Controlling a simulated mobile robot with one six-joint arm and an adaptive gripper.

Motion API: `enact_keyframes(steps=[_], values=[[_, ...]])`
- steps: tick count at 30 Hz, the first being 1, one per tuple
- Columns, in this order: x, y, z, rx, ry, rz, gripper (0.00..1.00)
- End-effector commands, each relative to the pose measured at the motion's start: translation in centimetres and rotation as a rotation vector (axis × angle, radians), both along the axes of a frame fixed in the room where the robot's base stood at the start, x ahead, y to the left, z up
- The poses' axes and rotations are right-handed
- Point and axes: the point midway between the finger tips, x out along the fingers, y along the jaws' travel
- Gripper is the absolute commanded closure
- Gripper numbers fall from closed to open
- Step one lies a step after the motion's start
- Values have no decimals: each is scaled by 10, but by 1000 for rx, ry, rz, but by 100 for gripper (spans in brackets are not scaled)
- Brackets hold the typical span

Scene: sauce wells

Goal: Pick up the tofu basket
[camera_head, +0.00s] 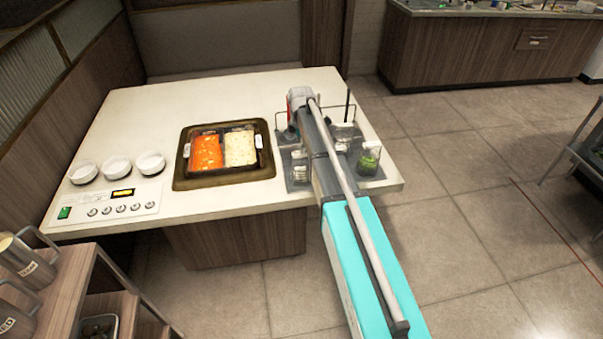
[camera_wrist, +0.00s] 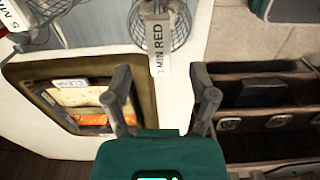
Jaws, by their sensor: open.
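In the wrist view a wire basket (camera_wrist: 181,20) shows at the top middle, with a pale handle tag reading "3 MIN RED" (camera_wrist: 158,45). My gripper (camera_wrist: 162,92) is open. Its two dark fingers stand apart, with the tag's lower end just above the gap between them. I cannot tell which basket holds tofu. My arm covers the middle of the tray and my gripper is hidden there.
A two-part hot pot with red broth (camera_head: 206,152) and pale broth (camera_head: 240,147) sits left of the tray. Several white bowls (camera_head: 118,167) stand farther left, behind a control panel (camera_head: 113,206). A wooden shelf (camera_wrist: 270,105) shows right in the wrist view.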

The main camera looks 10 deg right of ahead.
Motion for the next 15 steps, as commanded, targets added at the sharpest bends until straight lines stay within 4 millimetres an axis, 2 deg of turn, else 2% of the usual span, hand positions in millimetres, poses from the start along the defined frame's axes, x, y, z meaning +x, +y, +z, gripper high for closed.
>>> enact_keyframes(steps=[15], values=[[0, -3, -40, 0, 0, 0, 26]])
